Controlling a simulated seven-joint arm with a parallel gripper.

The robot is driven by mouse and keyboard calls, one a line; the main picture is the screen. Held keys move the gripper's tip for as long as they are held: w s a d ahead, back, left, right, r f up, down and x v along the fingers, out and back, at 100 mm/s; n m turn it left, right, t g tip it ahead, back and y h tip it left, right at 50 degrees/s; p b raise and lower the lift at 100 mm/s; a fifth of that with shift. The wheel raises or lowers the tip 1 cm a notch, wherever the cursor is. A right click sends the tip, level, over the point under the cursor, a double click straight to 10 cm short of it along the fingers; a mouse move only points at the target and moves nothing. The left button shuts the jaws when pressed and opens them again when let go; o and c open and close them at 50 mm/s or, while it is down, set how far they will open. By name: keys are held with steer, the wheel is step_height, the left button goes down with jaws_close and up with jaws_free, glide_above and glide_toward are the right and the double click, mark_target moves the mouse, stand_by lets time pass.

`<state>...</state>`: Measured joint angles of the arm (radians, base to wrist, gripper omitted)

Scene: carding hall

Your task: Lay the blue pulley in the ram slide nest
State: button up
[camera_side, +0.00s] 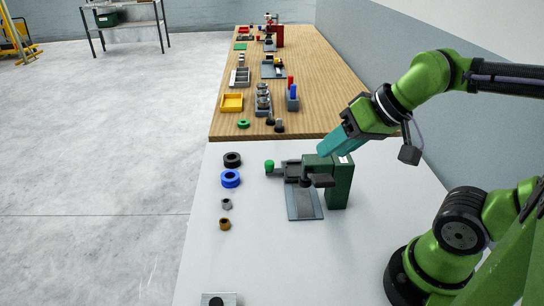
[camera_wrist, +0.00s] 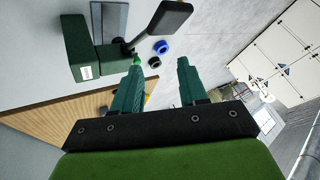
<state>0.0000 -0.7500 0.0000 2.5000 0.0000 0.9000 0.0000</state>
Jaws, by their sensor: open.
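The blue pulley (camera_side: 231,179) lies flat on the pale bench, left of the green press (camera_side: 340,183). It also shows in the wrist view (camera_wrist: 162,47), beyond my fingertips. The press has a dark lever, a green knob and a grey slide plate (camera_side: 304,204) at its foot. The ram slide nest cannot be made out clearly; the press head and lever cover part of that area. My gripper (camera_side: 326,147) is above and behind the press, away from the pulley. In the wrist view my gripper (camera_wrist: 160,62) is open, with nothing between its fingers.
A black ring (camera_side: 232,159) lies just behind the blue pulley. A grey nut (camera_side: 227,204) and a brown bushing (camera_side: 224,224) lie in front. A wooden table (camera_side: 330,95) behind holds trays and parts. The bench's left front is mostly clear.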

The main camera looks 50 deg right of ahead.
steer(key=o, duration=0.8)
steer(key=n+g, duration=0.3)
steer(key=n, duration=0.6)
glide_above(229, 178)
steer(key=s+d, duration=0.1)
steer(key=s, duration=0.1)
steer(key=f, duration=1.8)
steer(key=shift+s+f, duration=0.2)
steer(key=shift+f, duration=0.05)
steer(key=shift+d+x, duration=0.2)
steer(key=shift+x, duration=2.45)
